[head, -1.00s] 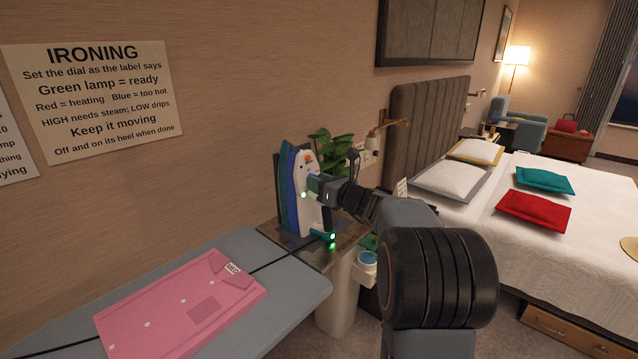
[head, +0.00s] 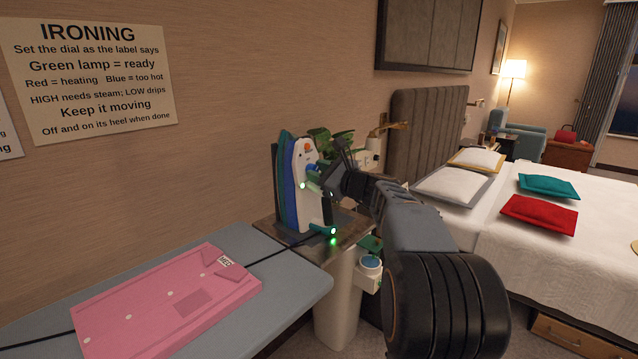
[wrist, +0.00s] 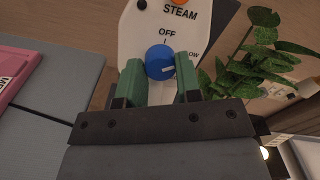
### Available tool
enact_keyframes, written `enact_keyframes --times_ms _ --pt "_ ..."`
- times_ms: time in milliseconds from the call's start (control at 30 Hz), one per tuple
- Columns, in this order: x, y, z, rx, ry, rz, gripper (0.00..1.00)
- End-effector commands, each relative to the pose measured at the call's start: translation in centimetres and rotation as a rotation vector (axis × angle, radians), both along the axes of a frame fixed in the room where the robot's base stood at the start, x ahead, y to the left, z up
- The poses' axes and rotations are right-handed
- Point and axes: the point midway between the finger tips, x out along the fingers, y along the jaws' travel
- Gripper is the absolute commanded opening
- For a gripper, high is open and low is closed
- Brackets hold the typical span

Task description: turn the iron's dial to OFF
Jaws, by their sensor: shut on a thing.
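The white iron (head: 305,200) stands upright on its heel on a small dark-topped stand. Its blue dial (wrist: 158,56) shows in the wrist view, with a white mark at its lower right, away from the OFF label (wrist: 167,32). LOW is printed to the dial's right and STEAM above. My gripper (wrist: 160,76) is shut on the dial, with a green finger on either side. A green lamp (head: 333,231) glows low on the iron.
A grey ironing board (head: 290,300) with a folded pink shirt (head: 165,305) lies left, a dark cord crossing it. A green plant (head: 325,142) stands close behind the iron. A wall lamp (head: 392,127) and the bed (head: 590,220) are to the right.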

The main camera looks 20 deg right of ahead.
Motion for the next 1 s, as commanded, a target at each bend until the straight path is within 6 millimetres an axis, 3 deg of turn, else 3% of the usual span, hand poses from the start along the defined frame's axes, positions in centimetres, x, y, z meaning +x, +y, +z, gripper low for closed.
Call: enact_keyframes --times_ms 400,967,1000 --pt "0.02 -0.01 -0.10 -0.156 -0.074 0.015 0.08" --pt "0.02 -0.02 0.01 -0.177 -0.082 0.018 0.08" --pt "0.02 -0.02 0.01 -0.176 -0.082 0.018 0.35"
